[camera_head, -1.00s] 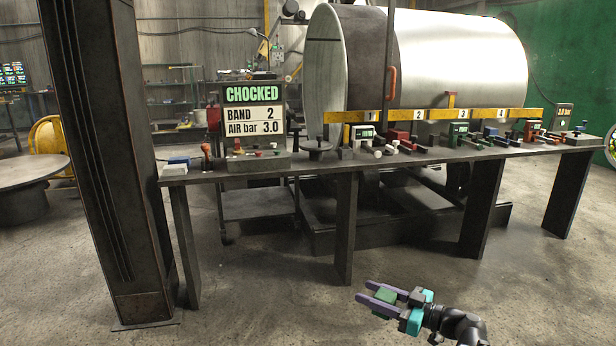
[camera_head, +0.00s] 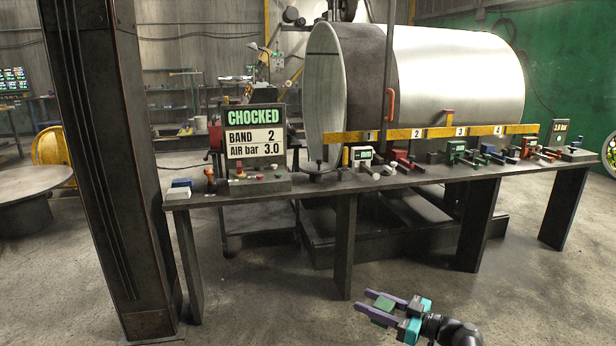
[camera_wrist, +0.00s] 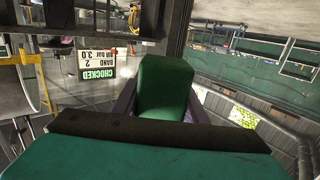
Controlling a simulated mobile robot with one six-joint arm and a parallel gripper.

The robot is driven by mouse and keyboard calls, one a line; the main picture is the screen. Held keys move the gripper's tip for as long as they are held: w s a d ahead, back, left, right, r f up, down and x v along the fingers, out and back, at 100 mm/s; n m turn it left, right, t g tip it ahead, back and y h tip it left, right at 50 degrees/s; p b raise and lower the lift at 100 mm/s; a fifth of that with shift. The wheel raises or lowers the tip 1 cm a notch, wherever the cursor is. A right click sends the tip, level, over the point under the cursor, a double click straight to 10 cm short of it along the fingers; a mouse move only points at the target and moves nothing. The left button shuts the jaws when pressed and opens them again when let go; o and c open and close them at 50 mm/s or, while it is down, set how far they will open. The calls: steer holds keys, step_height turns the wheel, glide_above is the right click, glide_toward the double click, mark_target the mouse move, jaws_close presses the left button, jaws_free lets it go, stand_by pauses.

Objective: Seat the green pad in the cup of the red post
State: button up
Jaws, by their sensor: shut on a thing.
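My gripper (camera_head: 366,301) is low at the bottom right of the head view, in front of the bench and below its top. Its purple fingers are shut on the green pad (camera_head: 383,311). The pad also shows as a green block between the fingers in the wrist view (camera_wrist: 163,88). A red fixture (camera_head: 401,158) stands on the bench by the number 2. Another red fixture (camera_head: 529,148) stands farther right. Both are small here; I cannot tell which is the red post, and no cup can be made out.
The long dark bench (camera_head: 330,188) crosses the middle, with several small fixtures on it. A sign (camera_head: 255,130) reads CHOCKED, BAND 2, AIR bar 3.0. A large metal drum (camera_head: 455,75) lies behind. A dark column (camera_head: 100,160) stands left. The floor before the bench is clear.

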steer(key=shift+r+p, duration=2.8)
steer(key=shift+p, duration=0.5)
